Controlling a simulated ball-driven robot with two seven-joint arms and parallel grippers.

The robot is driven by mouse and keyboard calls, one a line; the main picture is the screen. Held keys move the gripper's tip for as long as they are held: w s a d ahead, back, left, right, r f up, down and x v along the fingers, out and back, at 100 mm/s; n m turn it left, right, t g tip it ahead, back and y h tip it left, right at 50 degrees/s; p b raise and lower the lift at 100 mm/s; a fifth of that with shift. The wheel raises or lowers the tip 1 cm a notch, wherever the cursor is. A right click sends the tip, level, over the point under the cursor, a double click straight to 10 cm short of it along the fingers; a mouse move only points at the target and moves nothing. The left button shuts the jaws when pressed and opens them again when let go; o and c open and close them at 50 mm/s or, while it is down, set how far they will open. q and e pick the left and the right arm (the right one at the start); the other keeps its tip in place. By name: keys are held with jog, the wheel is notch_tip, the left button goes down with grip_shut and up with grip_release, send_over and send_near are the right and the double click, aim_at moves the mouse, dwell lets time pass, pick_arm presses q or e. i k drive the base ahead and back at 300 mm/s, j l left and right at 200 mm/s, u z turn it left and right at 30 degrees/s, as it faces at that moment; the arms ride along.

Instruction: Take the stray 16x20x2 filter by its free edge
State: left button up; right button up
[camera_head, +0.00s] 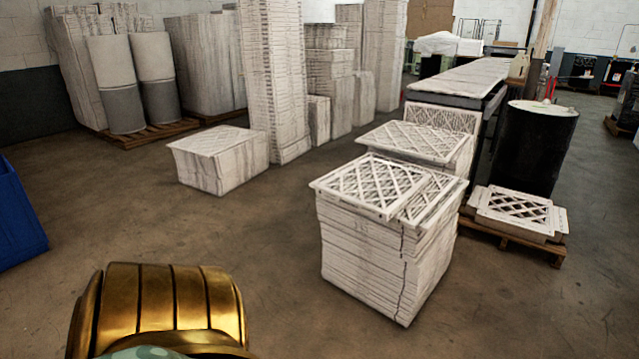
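A filter with a white frame and diamond lattice (372,184) lies flat on top of the nearest filter stack (362,254). It sits askew, and its left corner juts slightly past the stack's edge. A second lattice filter (432,198) shows partly beside it on the right, at the top of the same stack. Another loose filter (515,207) lies on a low pile at the right. No size marking is readable, so I cannot tell which one is the 16x20x2. Neither of my grippers is in view.
A lattice-topped stack (423,141) stands just behind the nearest one. A black drum (535,148) and a low pallet (510,238) are at the right. A short stack (219,159) stands at left centre, a blue bin (17,215) at far left. The front floor is clear.

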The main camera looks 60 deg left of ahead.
aim_at(377, 189)
jog(key=u, duration=1.7)
jog(key=i, duration=0.3)
